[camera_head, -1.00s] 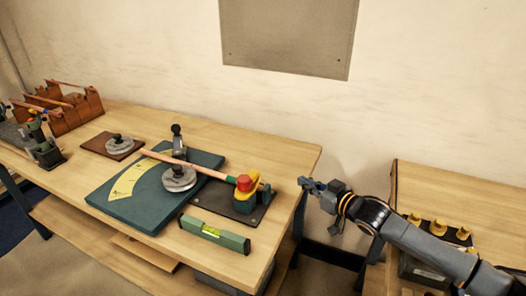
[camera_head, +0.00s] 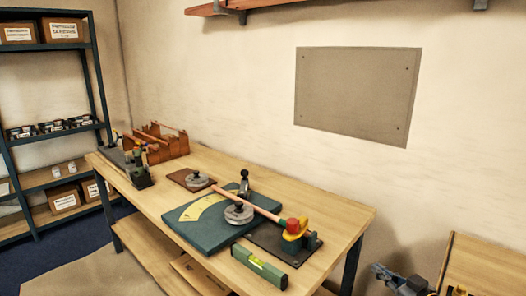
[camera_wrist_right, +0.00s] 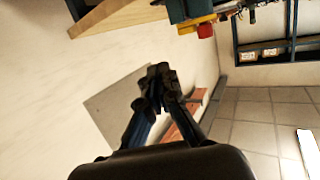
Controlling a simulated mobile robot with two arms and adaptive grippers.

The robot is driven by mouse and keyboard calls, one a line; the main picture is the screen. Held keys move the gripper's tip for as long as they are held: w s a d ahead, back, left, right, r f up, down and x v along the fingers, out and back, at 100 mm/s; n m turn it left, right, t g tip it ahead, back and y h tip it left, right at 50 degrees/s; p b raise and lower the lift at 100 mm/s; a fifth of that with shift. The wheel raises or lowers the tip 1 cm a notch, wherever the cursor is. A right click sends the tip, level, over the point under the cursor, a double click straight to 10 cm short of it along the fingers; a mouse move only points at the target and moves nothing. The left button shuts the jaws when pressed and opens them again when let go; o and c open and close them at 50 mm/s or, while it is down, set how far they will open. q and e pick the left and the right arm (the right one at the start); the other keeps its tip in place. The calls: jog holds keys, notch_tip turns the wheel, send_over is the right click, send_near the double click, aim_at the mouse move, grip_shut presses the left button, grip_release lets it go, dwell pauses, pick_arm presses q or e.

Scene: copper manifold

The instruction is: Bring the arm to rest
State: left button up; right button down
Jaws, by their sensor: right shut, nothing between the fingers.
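My right gripper (camera_head: 386,272) shows at the lower right of the head view, in the gap between the long workbench (camera_head: 349,214) and a second bench (camera_head: 488,262). In the right wrist view its dark fingers (camera_wrist_right: 158,72) are together with nothing between them. It is apart from the things on the benches. My left gripper is in neither view.
On the workbench lie a green board (camera_head: 183,218), a copper pipe (camera_head: 252,205) with its right end at a red and yellow fixture (camera_head: 294,232), and a green level (camera_head: 259,268). Wooden racks (camera_head: 167,143) stand farther back. A shelf unit (camera_head: 50,98) stands at left.

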jog(key=s+a+f+g+h, duration=0.2)
jog(key=s+a+f+g, duration=0.3)
jog(key=s+a+f, duration=0.95)
jog(key=s+d+m+g+h, duration=0.1)
jog(key=s+d+g, duration=0.15)
jog(key=s, duration=0.85)
jog(key=s+d+m+g+h, duration=0.15)
jog(key=s+g, duration=0.25)
jog(key=s, duration=0.6)
notch_tip(320, 180, down, 25)
jog(key=g, duration=0.1)
jog(key=s+d+f+n+g, duration=0.1)
jog(key=s+d+f, duration=0.2)
jog(key=s+f, duration=1.4)
jog(key=shift+s+f, duration=0.4)
jog(key=shift+s, duration=0.15)
